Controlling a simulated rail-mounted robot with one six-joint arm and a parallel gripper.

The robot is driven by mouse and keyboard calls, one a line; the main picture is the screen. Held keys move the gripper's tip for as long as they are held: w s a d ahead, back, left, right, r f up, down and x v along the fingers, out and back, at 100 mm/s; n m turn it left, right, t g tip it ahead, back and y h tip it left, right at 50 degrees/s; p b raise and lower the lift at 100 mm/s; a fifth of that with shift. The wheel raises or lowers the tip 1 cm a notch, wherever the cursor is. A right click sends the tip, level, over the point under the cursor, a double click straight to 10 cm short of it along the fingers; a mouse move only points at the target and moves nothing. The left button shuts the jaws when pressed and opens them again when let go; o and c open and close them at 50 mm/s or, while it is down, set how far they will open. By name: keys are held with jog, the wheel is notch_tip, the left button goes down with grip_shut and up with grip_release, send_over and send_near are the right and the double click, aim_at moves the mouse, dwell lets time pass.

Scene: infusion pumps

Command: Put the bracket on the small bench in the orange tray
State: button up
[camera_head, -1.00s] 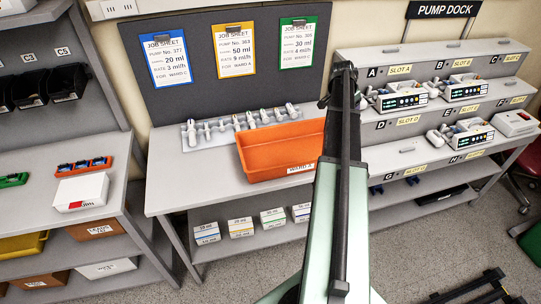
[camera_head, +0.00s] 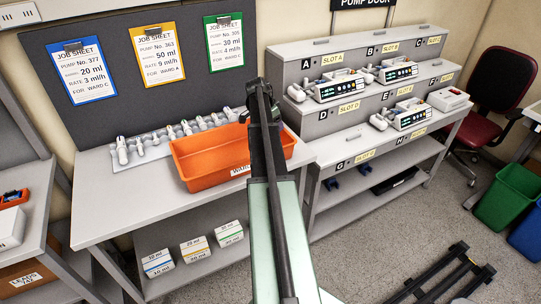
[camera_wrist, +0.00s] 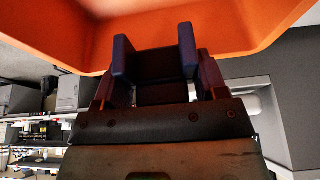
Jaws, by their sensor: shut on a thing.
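The orange tray (camera_head: 192,168) stands on the middle bench in the head view, its right part hidden behind my arm. In the wrist view its orange wall (camera_wrist: 70,30) fills the top of the picture, close beyond my gripper. My gripper (camera_wrist: 157,88) is shut on a dark blue U-shaped bracket (camera_wrist: 187,50), whose two prongs point up in the wrist view. I cannot tell whether the bracket is over the tray or beside it. In the head view my arm hides the gripper and the bracket.
A rack of syringes (camera_head: 150,148) lies behind the tray. The pump dock (camera_head: 355,115) with several pumps stands to the right; blue brackets (camera_head: 331,184) sit on its lower shelf. The bench left of the tray is clear (camera_head: 125,197). A red chair (camera_head: 497,95) and bins are far right.

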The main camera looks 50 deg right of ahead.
notch_tip(320, 180, down, 8)
jog(key=b, duration=0.5)
jog(key=shift+f+b, duration=0.1)
jog(key=shift+b, duration=0.25)
jog(key=shift+r, duration=0.25)
jog(key=shift+f, duration=0.2)
jog(key=o, duration=1.1)
jog(key=shift+c, duration=0.2)
jog(key=shift+r, duration=0.1)
jog(key=shift+r+p, duration=0.3)
jog(key=shift+p, duration=0.15)
jog(key=p+v, duration=1)
jog(key=v, duration=0.1)
jog(key=shift+r+p, duration=0.3)
jog(key=shift+p, duration=0.05)
